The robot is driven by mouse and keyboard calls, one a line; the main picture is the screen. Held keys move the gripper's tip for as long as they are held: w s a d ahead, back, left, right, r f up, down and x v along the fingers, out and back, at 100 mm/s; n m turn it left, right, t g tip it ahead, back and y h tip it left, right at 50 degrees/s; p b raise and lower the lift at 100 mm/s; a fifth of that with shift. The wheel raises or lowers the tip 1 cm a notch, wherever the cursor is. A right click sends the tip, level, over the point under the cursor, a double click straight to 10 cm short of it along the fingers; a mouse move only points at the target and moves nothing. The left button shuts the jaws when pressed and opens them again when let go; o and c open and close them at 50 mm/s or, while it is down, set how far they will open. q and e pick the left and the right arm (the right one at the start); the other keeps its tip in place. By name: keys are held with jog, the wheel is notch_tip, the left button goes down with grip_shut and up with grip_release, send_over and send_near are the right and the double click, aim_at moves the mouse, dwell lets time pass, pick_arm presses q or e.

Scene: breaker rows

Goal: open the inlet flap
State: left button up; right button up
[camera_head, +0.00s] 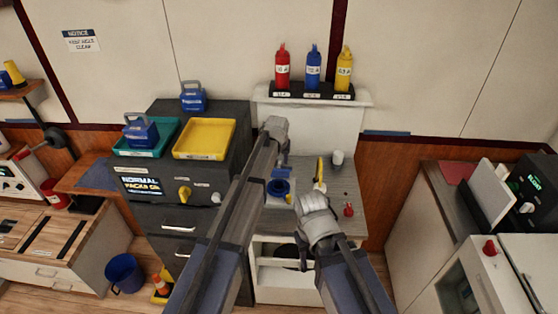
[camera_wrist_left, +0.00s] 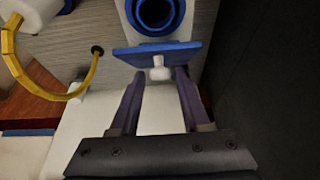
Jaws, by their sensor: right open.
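The inlet is a blue ring on a white body (camera_wrist_left: 153,12) at the top of the left wrist view, with its dark opening showing. The blue flap (camera_wrist_left: 185,55) stands out below the ring, with a white knob (camera_wrist_left: 158,68) on its face. My left gripper (camera_wrist_left: 160,76) is open, one finger on each side of the knob, with visible gaps. In the head view the blue inlet (camera_head: 278,187) is beside my left arm, which hides the left fingers. My right gripper (camera_head: 303,256) is open and empty, low in front of the bench.
A yellow curved handle or hose (camera_wrist_left: 92,75) is left of the flap in the left wrist view. Red (camera_head: 283,70), blue (camera_head: 313,70) and yellow (camera_head: 344,70) bottles stand on the shelf above. A dark cabinet with trays (camera_head: 204,139) stands left of the bench.

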pick_arm(q)
grip_shut()
dwell(1.1)
